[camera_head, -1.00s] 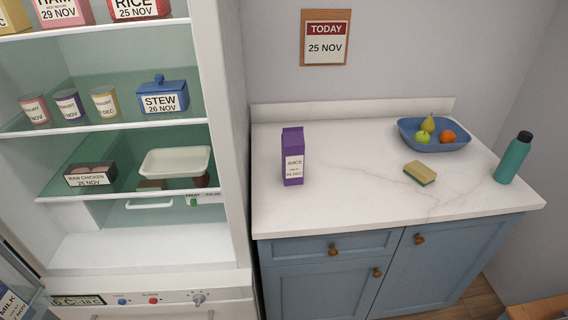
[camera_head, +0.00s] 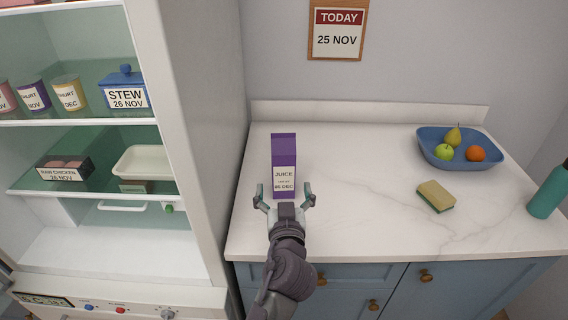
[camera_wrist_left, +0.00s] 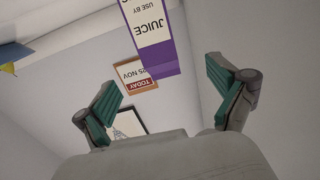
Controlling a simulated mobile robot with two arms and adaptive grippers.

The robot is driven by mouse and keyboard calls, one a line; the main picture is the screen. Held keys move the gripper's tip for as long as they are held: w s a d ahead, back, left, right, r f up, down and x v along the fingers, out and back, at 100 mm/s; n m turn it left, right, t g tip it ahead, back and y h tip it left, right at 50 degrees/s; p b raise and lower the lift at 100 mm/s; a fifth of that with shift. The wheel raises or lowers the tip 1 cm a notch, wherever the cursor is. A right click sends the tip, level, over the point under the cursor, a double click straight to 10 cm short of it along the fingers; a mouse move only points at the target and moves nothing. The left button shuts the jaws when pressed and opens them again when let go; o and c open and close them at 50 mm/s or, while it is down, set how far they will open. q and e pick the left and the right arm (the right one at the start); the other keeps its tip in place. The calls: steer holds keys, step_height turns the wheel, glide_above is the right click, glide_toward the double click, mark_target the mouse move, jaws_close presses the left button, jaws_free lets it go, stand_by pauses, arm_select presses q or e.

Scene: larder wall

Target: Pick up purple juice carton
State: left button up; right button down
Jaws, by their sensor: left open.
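The purple juice carton (camera_head: 284,158) stands upright on the white marble counter, with a white label reading JUICE and a date that looks like 05 DEC. My left gripper (camera_head: 286,190) is open in front of the carton's lower part, its two fingers spread to either side in the head view. In the left wrist view the carton (camera_wrist_left: 152,45) appears upside down, beyond the open fingers (camera_wrist_left: 166,95) and between them. I see no grip on it. My right gripper is not in view.
An open fridge with shelves (camera_head: 85,122) stands left of the counter (camera_head: 350,215). A yellow-green sponge (camera_head: 436,196), a blue fruit bowl (camera_head: 434,156) and a teal bottle (camera_head: 549,190) sit to the right. The counter around the carton is clear.

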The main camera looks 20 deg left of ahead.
mark_target(283, 149)
arm_select(q)
steer(key=x, duration=0.2)
steer(key=p+x, duration=0.1)
steer(key=x, duration=0.2)
steer(key=r+p+x, duration=0.1)
steer(key=x, duration=0.1)
steer(key=shift+w, duration=0.65)
steer(key=shift+w+a+r+p, duration=0.1)
steer(key=shift+w+r+p, duration=0.1)
steer(key=shift+p, duration=0.3)
steer(key=p+x, duration=0.2)
steer(key=x, duration=0.2)
steer(key=shift+w+r, duration=0.15)
steer(key=shift+w, duration=0.05)
steer(key=shift+w+a, duration=0.1)
steer(key=shift+w, duration=0.1)
steer(key=shift+s, duration=0.1)
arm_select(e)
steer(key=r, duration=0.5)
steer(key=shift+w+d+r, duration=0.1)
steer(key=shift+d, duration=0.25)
